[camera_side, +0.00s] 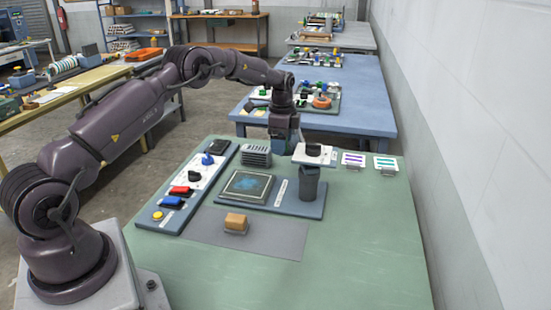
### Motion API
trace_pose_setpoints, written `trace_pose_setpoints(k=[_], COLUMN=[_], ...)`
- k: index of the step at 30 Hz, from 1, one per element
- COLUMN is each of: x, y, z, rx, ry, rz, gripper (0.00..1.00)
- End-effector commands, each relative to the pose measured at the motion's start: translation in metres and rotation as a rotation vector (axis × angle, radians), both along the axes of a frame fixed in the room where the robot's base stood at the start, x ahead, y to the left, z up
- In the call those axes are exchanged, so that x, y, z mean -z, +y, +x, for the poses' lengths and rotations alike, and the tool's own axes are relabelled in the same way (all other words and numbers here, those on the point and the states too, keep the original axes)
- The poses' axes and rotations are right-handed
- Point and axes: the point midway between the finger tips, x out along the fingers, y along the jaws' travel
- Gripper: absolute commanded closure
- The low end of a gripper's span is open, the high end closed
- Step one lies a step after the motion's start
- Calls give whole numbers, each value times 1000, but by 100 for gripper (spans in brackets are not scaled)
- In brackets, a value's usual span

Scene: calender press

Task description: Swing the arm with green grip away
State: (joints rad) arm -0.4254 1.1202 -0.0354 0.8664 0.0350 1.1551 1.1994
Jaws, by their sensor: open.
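A swing-arm press stands on a blue-grey base plate (290,206) on the green table. Its dark post (309,184) carries a white arm (301,157) with a black knob (313,150) on top. I cannot make out a green grip; the arm's left end is close to my gripper and may be hidden by it. My gripper (285,146) points down at the arm's left end, behind the square plate with a teal face (248,185). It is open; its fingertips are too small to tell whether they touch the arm.
A control panel (170,218) with coloured knobs and switches lies at the left. A grey ribbed block (257,155) stands left of my gripper. An orange block (236,221) sits on a grey mat (283,243). Two striped cards (354,159) stand at the right. The table's front right is clear.

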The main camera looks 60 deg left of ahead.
Motion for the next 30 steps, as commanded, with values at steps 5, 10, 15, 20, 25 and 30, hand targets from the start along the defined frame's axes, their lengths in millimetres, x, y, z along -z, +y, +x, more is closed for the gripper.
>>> trace_pose_setpoints(k=[5, 10, 15, 20, 25, 30], x=[0, 0, 0, -1, -14, -31], y=[1, 1, -1, -3, -3, -3], z=[5, 4, 3, 0, 0, 0], rx=[0, 0, 0, 0, 0, 0], ry=[0, 0, 2, 0, -1, -1], rz=[0, 0, -1, 0, 0, 0], gripper=[32, 32, 32, 32, 32, 32])
